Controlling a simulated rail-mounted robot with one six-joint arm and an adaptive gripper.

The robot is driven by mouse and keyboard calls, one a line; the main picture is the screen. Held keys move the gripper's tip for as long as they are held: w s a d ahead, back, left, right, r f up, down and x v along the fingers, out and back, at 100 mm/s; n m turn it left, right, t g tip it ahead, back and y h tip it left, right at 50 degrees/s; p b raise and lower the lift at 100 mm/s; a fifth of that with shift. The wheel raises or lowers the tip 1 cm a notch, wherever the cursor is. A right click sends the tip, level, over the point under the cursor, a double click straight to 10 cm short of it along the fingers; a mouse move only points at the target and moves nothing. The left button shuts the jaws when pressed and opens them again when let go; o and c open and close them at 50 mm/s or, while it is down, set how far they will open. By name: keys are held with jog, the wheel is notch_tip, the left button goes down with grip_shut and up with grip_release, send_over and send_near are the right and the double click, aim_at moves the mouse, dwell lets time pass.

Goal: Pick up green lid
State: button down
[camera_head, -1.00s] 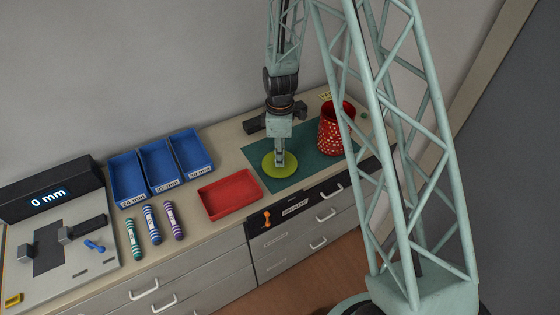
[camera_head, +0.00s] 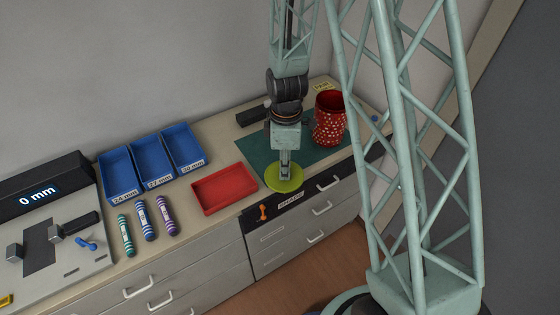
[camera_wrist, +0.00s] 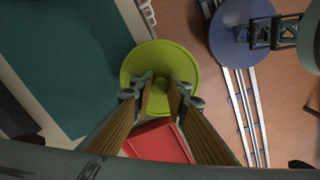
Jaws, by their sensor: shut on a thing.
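The green lid (camera_head: 284,178) is a round yellow-green disc. My gripper (camera_head: 285,172) is shut on it from above, and the lid is over the front edge of the counter, just right of the red tray. In the wrist view the lid (camera_wrist: 160,62) shows between and beyond my fingers (camera_wrist: 160,95), which close on its raised middle knob. The lid looks about level and off the dark green mat. The fingers hide part of the knob.
The dark green mat (camera_head: 258,150) lies behind the lid. A red speckled canister (camera_head: 329,122) stands at its back right. The red tray (camera_head: 224,190), blue bins (camera_head: 152,160) and striped cartridges (camera_head: 145,220) are to the left. Floor shows in front of the counter.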

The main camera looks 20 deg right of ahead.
aim_at(289, 184)
jog(key=shift+s+r, duration=0.2)
jog(key=shift+s, duration=1.9)
